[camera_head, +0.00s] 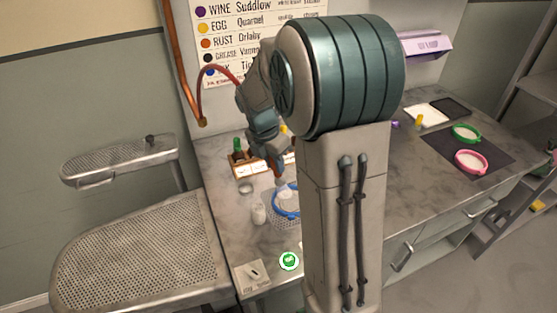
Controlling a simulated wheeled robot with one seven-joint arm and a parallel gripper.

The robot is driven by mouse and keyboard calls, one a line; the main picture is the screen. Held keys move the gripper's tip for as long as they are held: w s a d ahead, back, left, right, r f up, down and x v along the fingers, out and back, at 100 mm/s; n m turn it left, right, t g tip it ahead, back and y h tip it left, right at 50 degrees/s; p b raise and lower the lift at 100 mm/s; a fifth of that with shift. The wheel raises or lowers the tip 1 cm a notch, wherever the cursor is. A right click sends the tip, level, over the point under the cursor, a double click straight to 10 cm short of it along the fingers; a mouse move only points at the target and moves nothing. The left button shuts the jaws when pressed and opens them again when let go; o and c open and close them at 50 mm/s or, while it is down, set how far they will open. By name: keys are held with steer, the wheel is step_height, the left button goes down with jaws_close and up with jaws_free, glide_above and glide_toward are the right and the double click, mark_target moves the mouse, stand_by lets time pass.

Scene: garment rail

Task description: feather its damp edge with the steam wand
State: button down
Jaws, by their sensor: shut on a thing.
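My gripper (277,172) points down over the worktop, partly behind my own arm. It is shut on the steam wand (282,187), of which a small pale part shows below the fingers. A red hose (222,70) arcs from the copper pipe on the wall to behind my wrist. A blue hoop (275,206) with pale cloth lies on a grey perforated tray (284,223) under the gripper. My arm hides their right side. The damp edge is too small to make out, and I cannot tell whether the wand touches the cloth.
A wooden rack (244,169) with a green bottle (238,145) stands behind. A white bottle (259,214) and a small round dish (246,188) are left of the tray. Perforated boards stand left.

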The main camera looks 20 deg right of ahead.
steer(key=shift+a, duration=0.4)
steer(key=shift+s, duration=0.1)
steer(key=shift+s+a, duration=0.7)
steer(key=shift+a, duration=0.3)
steer(key=s, duration=0.4)
steer(key=shift+s+d, duration=0.1)
steer(key=shift+s, duration=0.3)
steer(key=shift+d, duration=0.1)
